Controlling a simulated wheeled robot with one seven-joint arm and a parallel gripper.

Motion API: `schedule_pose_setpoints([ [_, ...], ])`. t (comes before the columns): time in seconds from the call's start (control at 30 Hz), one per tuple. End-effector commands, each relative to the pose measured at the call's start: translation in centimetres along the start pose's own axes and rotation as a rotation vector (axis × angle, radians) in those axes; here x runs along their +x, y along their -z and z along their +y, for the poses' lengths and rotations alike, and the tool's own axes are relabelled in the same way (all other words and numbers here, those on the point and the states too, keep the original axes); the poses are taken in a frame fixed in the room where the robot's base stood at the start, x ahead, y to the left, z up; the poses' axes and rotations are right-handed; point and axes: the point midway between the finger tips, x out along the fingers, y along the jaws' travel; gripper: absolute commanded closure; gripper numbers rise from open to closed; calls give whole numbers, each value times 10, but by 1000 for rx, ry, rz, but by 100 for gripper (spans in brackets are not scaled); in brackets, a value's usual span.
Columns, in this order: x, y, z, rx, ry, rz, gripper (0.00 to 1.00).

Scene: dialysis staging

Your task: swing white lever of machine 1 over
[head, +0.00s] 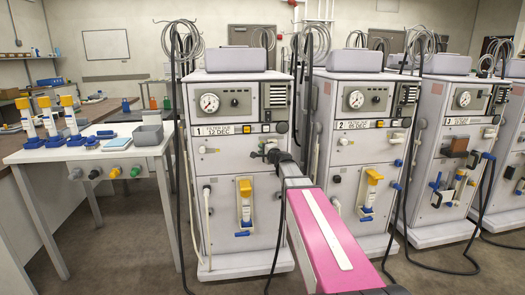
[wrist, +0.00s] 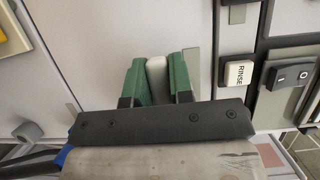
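Machine 1 (head: 222,170) is a pale grey cabinet with a dial and a "1" label, left of centre in the head view. My gripper (head: 273,155) is at the right side of its front, below the display. In the wrist view my gripper's green finger pads (wrist: 160,82) stand on both sides of the white lever (wrist: 156,70), with no clear gap to it. The gripper looks shut on the lever. The lever's pivot is hidden by the fingers, and in the head view my gripper and arm hide the lever.
A RINSE button (wrist: 238,74) and a black rocker switch (wrist: 291,75) are close right of the fingers in the wrist view. Machine 2 (head: 350,150) stands right of machine 1. A white table (head: 100,150) is at the left. Dark hoses hang between the machines.

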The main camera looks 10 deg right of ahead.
Motion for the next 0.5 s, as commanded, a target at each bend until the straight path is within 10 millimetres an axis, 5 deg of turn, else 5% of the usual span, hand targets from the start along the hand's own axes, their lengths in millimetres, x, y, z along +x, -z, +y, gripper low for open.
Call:
schedule_pose_setpoints([
  [0.5,-1,2,14,-244,-101,2,100],
])
